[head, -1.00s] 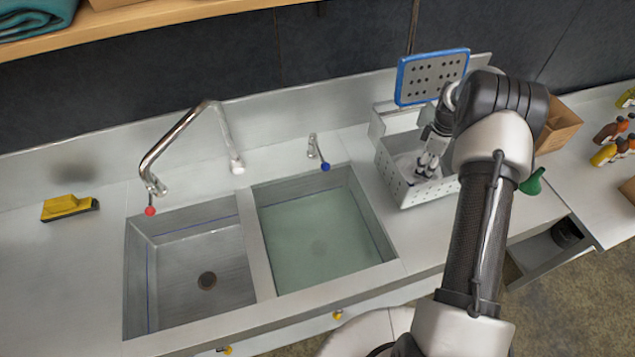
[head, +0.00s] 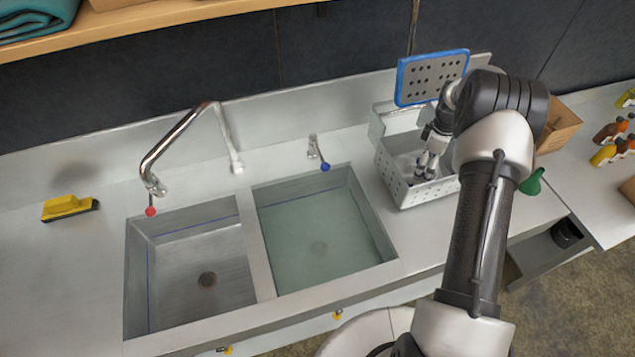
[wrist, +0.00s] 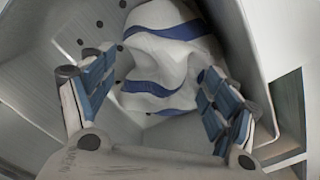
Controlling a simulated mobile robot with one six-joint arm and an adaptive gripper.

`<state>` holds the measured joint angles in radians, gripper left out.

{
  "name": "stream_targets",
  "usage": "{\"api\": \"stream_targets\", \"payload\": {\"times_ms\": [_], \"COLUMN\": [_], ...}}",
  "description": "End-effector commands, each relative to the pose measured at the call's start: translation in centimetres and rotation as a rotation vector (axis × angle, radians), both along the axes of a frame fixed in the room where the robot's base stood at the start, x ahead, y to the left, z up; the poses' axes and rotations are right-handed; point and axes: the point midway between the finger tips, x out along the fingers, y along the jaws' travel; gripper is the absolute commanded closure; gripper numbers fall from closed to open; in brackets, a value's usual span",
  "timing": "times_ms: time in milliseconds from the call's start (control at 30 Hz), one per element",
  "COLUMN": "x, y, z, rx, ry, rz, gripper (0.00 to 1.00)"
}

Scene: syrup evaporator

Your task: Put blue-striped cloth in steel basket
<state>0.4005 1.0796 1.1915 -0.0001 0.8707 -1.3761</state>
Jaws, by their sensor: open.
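The blue-striped cloth (wrist: 168,62) is a crumpled white bundle with blue bands in the wrist view. It lies inside the steel basket (wrist: 30,118), below and between my gripper's fingers. My gripper (wrist: 158,98) is open, with a blue-padded finger on each side of the cloth and gaps visible near the fingertips. In the head view, the perforated steel basket (head: 415,192) stands on the counter right of the sinks. My gripper (head: 428,170) reaches down into it from above. The cloth is hard to make out there, mostly hidden by the basket and gripper.
A blue-framed perforated panel (head: 432,77) rises behind the basket. Two sink basins (head: 320,240) lie to the left, with a tall faucet (head: 185,140) behind. A green funnel (head: 532,182), a cardboard box (head: 557,128) and bottles (head: 612,150) are to the right. A yellow brush (head: 68,207) sits far left.

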Motion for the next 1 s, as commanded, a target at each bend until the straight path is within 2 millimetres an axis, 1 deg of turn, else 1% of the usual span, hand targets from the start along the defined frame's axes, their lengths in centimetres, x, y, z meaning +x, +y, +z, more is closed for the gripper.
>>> {"api": "stream_targets", "payload": {"times_ms": [33,400,533,833,933,1000], "x": [0.0,0.0,0.0,0.0,0.1,0.1], "y": [0.0,0.0,0.0,0.0,0.0,0.0], "z": [0.7,4.4,5.1,5.1,6.0,7.0], "rx": [-0.001,-0.001,0.000,0.000,-0.001,-0.001], "ry": [-0.001,-0.001,0.000,0.000,-0.002,-0.004], "rz": [0.000,0.000,0.000,0.000,0.000,0.000], "gripper": [0.20,0.20,0.20,0.20,0.20,0.20]}}
